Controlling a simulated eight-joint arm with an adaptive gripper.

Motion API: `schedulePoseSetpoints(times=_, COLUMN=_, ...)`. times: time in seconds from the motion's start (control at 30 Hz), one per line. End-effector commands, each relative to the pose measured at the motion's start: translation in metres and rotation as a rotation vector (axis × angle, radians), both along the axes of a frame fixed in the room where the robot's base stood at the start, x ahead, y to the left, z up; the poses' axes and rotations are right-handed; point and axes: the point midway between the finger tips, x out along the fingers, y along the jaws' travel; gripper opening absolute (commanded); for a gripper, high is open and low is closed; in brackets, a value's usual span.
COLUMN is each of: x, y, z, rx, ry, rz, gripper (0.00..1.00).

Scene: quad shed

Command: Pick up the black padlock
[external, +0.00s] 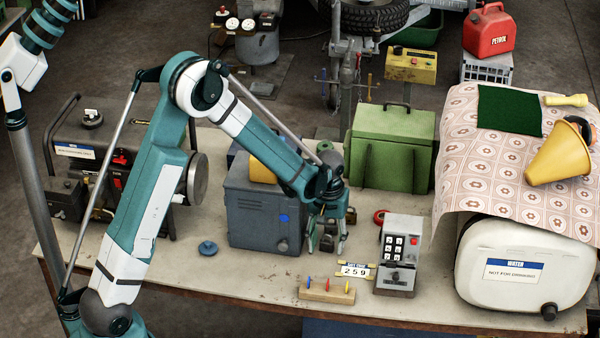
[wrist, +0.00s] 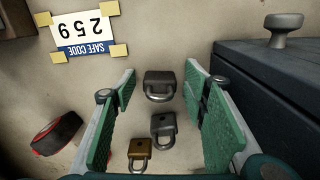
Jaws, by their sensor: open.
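In the wrist view three padlocks lie on the bench between my fingers. The farthest one, a dark padlock (wrist: 158,77), lies flat near the fingertips with its shackle toward the bottom of the picture. A second dark grey padlock (wrist: 164,123) lies below it, and a small brass padlock (wrist: 141,147) is lowest. The farthest one looks blackest, but the two dark ones are close in shade. My gripper (wrist: 160,92) is open around them with nothing held.
A dark grey metal box (external: 262,210) stands close beside my gripper, with its knob (wrist: 281,30) in the wrist view. The safe code card (wrist: 88,28), a keypad box (external: 399,255), a wooden block with coloured pegs (external: 327,291) and a red-and-black round object (wrist: 57,133) are nearby.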

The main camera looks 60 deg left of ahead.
Motion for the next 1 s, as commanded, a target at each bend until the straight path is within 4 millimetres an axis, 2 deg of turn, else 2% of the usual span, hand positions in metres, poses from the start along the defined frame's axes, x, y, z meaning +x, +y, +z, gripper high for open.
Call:
schedulePoseSetpoints(times=0.13, x=0.000, y=0.000, z=0.000, rx=0.000, ry=0.000, rz=0.000, gripper=0.41)
schedulePoseSetpoints(times=0.37, x=0.000, y=0.000, z=0.000, rx=0.000, ry=0.000, rz=0.000, gripper=0.13)
schedulePoseSetpoints(times=0.77, x=0.000, y=0.000, z=0.003, rx=0.000, ry=0.000, rz=0.000, gripper=0.13)
schedulePoseSetpoints(times=1.0, x=0.000, y=0.000, z=0.021, rx=0.000, ry=0.000, rz=0.000, gripper=0.13)
